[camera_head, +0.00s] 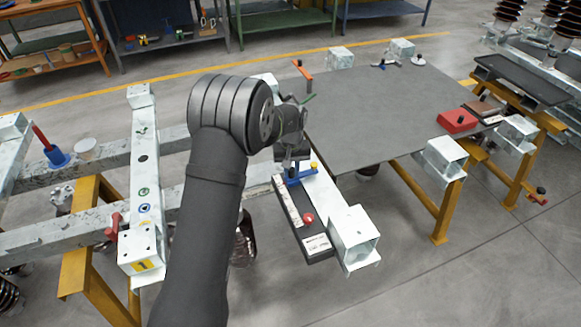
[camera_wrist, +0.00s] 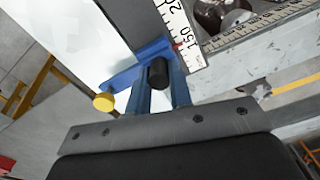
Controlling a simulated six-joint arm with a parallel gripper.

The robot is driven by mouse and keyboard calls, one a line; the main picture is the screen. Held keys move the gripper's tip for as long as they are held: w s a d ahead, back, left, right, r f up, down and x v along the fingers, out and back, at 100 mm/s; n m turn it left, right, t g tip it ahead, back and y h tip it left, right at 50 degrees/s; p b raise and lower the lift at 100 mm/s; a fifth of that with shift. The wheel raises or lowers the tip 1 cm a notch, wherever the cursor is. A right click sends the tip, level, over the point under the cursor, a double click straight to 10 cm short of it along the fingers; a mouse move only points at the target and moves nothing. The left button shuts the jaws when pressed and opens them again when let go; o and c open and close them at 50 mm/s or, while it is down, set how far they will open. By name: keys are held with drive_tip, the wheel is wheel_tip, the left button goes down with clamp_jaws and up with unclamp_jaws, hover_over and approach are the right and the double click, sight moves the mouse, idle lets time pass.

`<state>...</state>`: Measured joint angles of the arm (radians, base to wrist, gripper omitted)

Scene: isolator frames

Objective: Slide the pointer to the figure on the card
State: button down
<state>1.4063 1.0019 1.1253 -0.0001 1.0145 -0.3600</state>
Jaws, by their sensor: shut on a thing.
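The scale device is a dark bar with a white ruler strip (camera_head: 291,205), on a pale metal beam in the head view. A blue slider (camera_head: 301,176) crosses its far end. My gripper (camera_head: 292,162) is above the slider, shut on its black knob (camera_wrist: 157,72), which shows between the fingers in the wrist view. A small red pointer mark (camera_wrist: 178,45) on the slider lies at the ruler, close to the printed 150 (camera_wrist: 177,36). The white card (camera_head: 316,243) is at the near end of the bar; its figure is too small to read.
A red knob (camera_head: 308,218) stands beside the ruler strip. A yellow knob (camera_wrist: 103,103) is left of the fingers in the wrist view. A grey tabletop (camera_head: 385,115) lies behind, with a red box (camera_head: 457,121).

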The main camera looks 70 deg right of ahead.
drive_tip(key=c, duration=1.3)
unclamp_jaws()
drive_tip(key=shift+r, duration=0.1)
wheel_tip(320, 180, up, 17)
drive_tip(key=shift+r, duration=0.1)
wheel_tip(320, 180, down, 18)
drive_tip(key=shift+r, duration=0.25)
